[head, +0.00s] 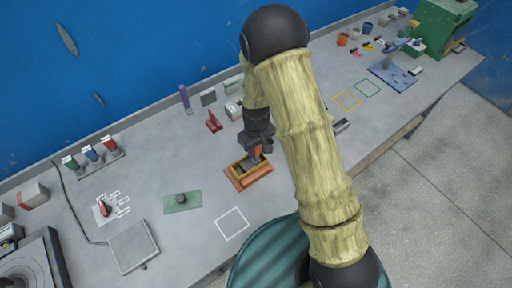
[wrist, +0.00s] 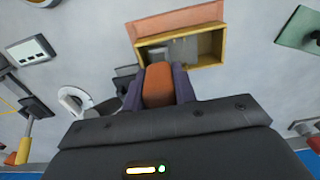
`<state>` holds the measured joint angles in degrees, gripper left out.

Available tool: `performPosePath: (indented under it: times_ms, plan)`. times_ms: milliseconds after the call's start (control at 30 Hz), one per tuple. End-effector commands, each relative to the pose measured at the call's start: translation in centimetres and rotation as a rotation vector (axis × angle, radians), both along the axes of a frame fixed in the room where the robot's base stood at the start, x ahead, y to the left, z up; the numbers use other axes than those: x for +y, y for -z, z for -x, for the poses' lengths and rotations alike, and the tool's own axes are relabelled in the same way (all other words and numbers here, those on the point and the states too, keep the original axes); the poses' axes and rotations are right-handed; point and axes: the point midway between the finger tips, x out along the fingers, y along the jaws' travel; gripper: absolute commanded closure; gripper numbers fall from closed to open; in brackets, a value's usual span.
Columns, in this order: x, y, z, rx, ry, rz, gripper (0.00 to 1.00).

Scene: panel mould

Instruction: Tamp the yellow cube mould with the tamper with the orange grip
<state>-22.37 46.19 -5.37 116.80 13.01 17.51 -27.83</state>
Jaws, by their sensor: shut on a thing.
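The yellow cube mould (head: 241,167) sits on an orange-brown base (head: 263,179) on the bench, below my gripper. It also shows in the wrist view (wrist: 212,44), as an open box with compartments. My gripper (head: 259,146) is shut on the orange grip of the tamper (head: 257,152). In the wrist view the orange grip (wrist: 158,86) lies between the two dark jaws. The tamper's grey foot (wrist: 181,50) shows at the left part of the mould. I cannot tell whether the foot touches the mould's contents.
A red object (head: 214,122) and small boxes stand behind the mould. A green mat (head: 182,201) with a dark knob lies to the left. A white outlined square (head: 232,223) in front is clear. Yellow and green outlined squares lie bare to the right.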

Motion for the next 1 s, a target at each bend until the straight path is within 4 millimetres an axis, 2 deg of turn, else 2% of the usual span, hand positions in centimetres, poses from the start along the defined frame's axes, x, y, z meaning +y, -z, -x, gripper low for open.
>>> performPosePath:
  times_ms: [233, 700, 1000]
  plan:
    - [0.0, -0.5, 0.0, -0.001, 0.000, -0.001, 0.96]
    - [0.0, -3.5, 0.0, 0.000, 0.001, 0.000, 0.96]
    - [0.0, -3.7, 0.0, 0.000, 0.000, 0.000, 0.96]
